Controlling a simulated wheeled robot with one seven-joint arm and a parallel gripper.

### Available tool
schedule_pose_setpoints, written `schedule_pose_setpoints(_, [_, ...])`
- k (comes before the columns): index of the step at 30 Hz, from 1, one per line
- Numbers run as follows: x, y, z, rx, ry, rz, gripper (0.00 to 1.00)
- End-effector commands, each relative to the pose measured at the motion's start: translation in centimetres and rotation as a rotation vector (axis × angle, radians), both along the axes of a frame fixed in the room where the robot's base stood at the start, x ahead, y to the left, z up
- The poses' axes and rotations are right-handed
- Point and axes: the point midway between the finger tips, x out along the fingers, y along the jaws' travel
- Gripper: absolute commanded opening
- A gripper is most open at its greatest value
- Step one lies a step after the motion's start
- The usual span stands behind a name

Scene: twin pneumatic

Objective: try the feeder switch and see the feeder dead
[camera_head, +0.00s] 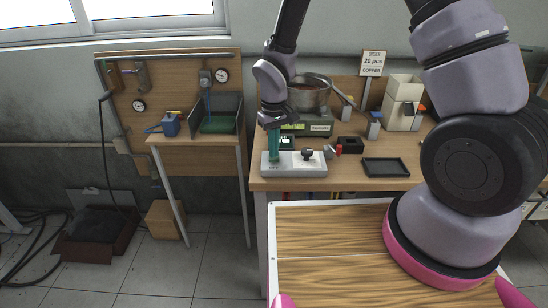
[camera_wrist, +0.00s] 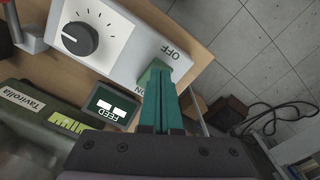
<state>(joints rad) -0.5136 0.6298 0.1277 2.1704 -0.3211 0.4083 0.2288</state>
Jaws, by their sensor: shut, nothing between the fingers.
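The pale switch box (camera_head: 294,170) stands at the front left of the wooden bench. In the wrist view it carries a black dial (camera_wrist: 80,39) and a green switch (camera_wrist: 150,73) between the marks OFF and ON. My gripper (camera_head: 274,158) points down over the box's left end. In the wrist view its teal fingers (camera_wrist: 160,72) are together and empty, at the switch and partly covering it. I cannot tell contact or which way the switch is set. The small FEED display (camera_wrist: 110,106) shows white blocks. The metal feeder bowl (camera_head: 310,92) stands behind on a green base (camera_head: 318,128).
A black tray (camera_head: 386,167), a small black block (camera_head: 350,146) and a white hopper (camera_head: 402,100) stand right of the box. A second station (camera_head: 172,90) with gauges and a green-floored bin (camera_head: 218,122) is at left.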

Motion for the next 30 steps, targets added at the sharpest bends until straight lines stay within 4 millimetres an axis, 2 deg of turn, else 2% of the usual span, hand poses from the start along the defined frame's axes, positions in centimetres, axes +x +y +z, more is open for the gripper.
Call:
schedule_pose_setpoints(22, [0.0,0.0,-1.0,0.000,0.000,0.000,0.00])
schedule_pose_setpoints(30, [0.1,0.0,0.6,0.001,-0.002,-0.002,0.00])
